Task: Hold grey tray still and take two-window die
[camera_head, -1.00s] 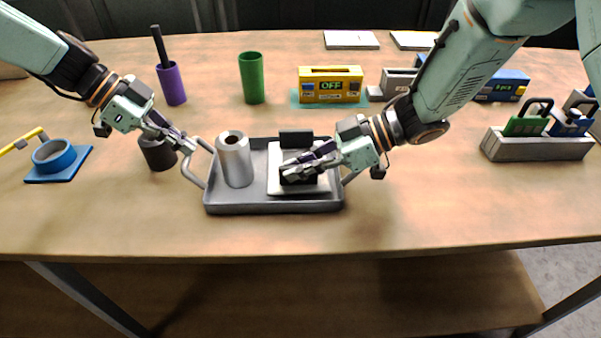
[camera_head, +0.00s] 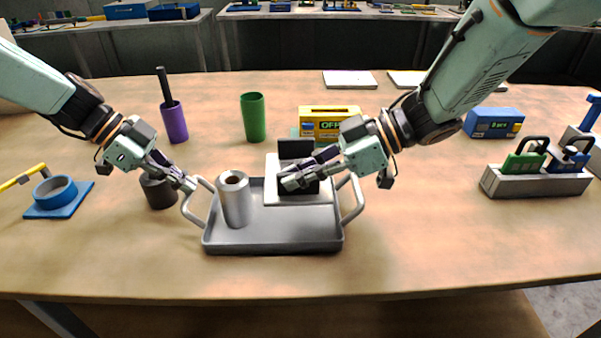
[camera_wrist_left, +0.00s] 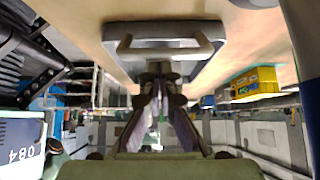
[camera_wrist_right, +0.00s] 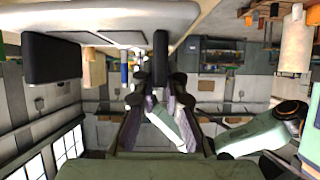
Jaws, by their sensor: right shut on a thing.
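The grey tray (camera_head: 300,243) stands on the table with a bent handle at each side. My left gripper (camera_head: 188,184) is at its left handle (camera_head: 191,212), which also shows in the left wrist view (camera_wrist_left: 165,50). I cannot tell whether those fingers are closed on it. My right gripper (camera_head: 295,183) is shut on the black grip of a die, a pale flat plate (camera_head: 272,190) with another black block (camera_head: 295,149) at its back. The die appears raised above the tray. A silver cylinder (camera_head: 234,203) stands at the tray's left.
A dark cylinder (camera_head: 158,192) is close to my left gripper. Behind stand a purple cup (camera_head: 174,123), a green cup (camera_head: 253,120) and a yellow box marked OFF (camera_head: 315,114). A rack (camera_head: 535,184) holds green and blue pieces at right. The front table strip is clear.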

